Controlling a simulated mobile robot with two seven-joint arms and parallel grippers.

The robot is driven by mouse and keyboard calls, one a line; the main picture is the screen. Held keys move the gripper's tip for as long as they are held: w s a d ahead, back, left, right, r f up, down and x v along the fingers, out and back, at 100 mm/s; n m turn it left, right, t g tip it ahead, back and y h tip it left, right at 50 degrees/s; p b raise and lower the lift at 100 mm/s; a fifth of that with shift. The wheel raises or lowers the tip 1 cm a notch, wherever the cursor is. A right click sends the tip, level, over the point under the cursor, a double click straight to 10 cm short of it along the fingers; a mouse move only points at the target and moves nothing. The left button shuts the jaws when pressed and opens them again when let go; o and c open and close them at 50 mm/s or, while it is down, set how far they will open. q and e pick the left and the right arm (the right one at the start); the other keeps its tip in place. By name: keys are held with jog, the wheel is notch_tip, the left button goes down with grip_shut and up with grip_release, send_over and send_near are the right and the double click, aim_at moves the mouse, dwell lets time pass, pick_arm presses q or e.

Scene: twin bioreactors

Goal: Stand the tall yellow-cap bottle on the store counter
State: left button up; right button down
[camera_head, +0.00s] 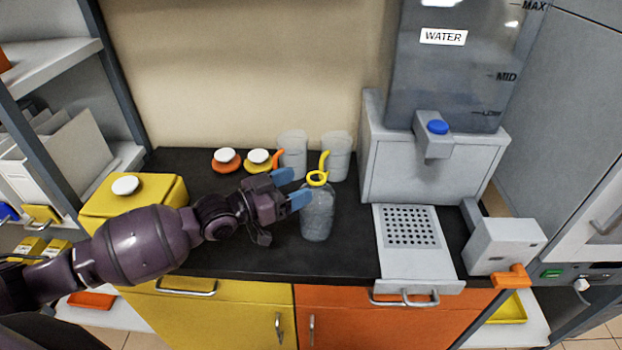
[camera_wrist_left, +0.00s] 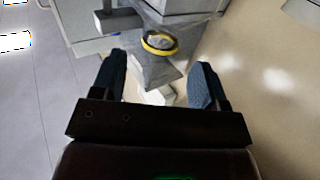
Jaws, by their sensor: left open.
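The tall clear bottle (camera_head: 318,218) with a yellow ring at its neck stands upright on the black counter (camera_head: 245,252). My left gripper (camera_head: 297,187) is open and empty. Its blue fingers point right, at the left side of the bottle near neck height. In the left wrist view the yellow ring (camera_wrist_left: 160,42) shows ahead, between and beyond the two open fingers (camera_wrist_left: 158,88). I cannot tell whether a finger touches the bottle. My right gripper is in neither view.
A yellow box (camera_head: 150,190) is at the left. A water dispenser (camera_head: 435,160) with a perforated tray (camera_head: 410,228) stands at the right.

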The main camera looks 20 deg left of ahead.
pick_arm(q)
jog(key=v, duration=0.6)
jog(key=shift+s, duration=0.1)
dwell(0.3)
jog(key=s+d+f+n+g+y, duration=0.2)
jog(key=s+d+f+g+y, duration=0.15)
jog(key=s+f+y, duration=0.4)
jog(key=s+a+f+n+g+y, duration=0.2)
jog(key=s+a+n+g, duration=0.1)
jog(key=s, duration=0.6)
jog(key=s+a+f+n+g+y, duration=0.3)
jog(key=s+a+g, duration=0.1)
jog(key=s, duration=0.4)
jog(key=w+f+m+t, duration=0.1)
jog(key=w+f+t, duration=0.6)
jog(key=f, duration=0.3)
jog(key=shift+d+f+t+h, duration=0.2)
jog(key=shift+t+h, duration=0.15)
jog(key=shift+t, duration=0.3)
